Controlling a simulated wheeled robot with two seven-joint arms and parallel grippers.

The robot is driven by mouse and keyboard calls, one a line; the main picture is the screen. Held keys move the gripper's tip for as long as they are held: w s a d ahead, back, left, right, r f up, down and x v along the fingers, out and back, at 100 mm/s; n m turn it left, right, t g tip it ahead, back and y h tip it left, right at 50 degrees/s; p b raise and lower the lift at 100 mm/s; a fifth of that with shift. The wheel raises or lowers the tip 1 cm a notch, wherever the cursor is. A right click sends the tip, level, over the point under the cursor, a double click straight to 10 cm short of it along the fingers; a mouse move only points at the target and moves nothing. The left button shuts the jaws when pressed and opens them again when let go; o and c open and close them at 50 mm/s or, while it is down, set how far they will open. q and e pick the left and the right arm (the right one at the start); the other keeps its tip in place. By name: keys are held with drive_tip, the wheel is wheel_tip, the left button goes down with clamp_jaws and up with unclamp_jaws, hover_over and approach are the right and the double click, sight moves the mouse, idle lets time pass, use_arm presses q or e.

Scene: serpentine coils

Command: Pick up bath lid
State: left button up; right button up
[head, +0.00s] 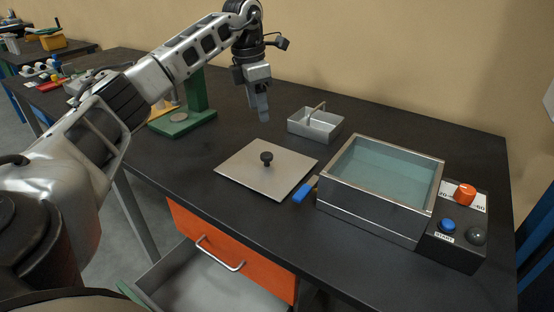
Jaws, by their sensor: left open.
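The bath lid (241,176) is a flat, light metal plate with a black knob (266,158) at its middle. It lies flat on the dark bench, to the left of the water bath (378,224). The bath is an open metal box with bluish liquid in it. My left gripper (262,112) points down above the bench, behind the lid and apart from it. It is open, with nothing seen between its fingers, which overlap in this view. My right gripper is not in view.
A small metal tray with a handle (328,124) stands behind the lid. A blue-handled tool (303,190) lies between lid and bath. A control box (458,240) adjoins the bath's right. A green stand (200,100) is at the left. An orange-fronted drawer (230,252) hangs open below.

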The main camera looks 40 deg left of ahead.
use_arm(q)
hover_over(267, 154)
drive_tip(key=s, duration=0.1)
drive_tip(key=f, duration=0.8)
drive_tip(key=shift+s+a+f, duration=0.15)
drive_tip(key=shift+s+f, duration=0.05)
drive_tip(key=shift+w+f+p, duration=0.2)
drive_tip(key=shift+f, duration=0.85)
drive_tip(key=shift+w+f+p, duration=0.2)
drive_tip(key=shift+w+f, duration=0.05)
drive_tip(key=shift+f, duration=0.8)
drive_tip(key=shift+w+f+p, duration=0.2)
drive_tip(key=shift+f, duration=0.85)
clamp_jaws()
